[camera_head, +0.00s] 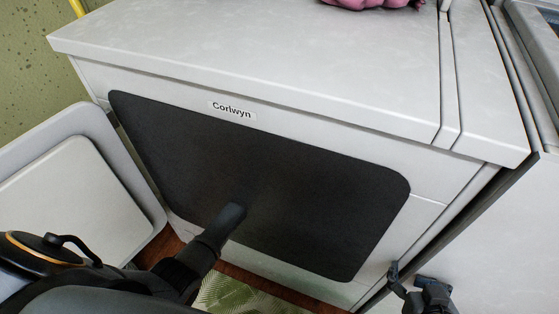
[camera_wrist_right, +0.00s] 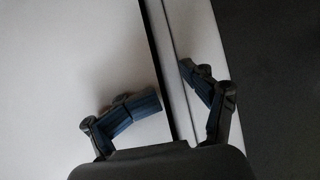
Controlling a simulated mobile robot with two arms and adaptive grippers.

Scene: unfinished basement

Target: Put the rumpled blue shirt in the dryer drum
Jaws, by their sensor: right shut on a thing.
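The dryer (camera_head: 270,50), a white machine labelled Corlwyn, has a wide dark drum opening (camera_head: 290,175) in its front. Its door (camera_head: 75,190) stands open at the left. My left gripper (camera_head: 231,213) comes in from the left with its tip before the opening's lower part; its jaws show edge-on. My right gripper (camera_head: 418,288) is low at the right, by the seam between the dryer and its neighbour. In the right wrist view its fingers (camera_wrist_right: 172,85) stop short of each other beside a white panel edge. What they hold cannot be made out. No blue shirt shows.
A pink item (camera_head: 370,3) lies on the dryer top at the back. Another white machine (camera_head: 490,230) stands close on the right, with a narrow gap between. A green leaf-patterned mat (camera_head: 250,295) lies on the reddish floor below. The dryer top is otherwise clear.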

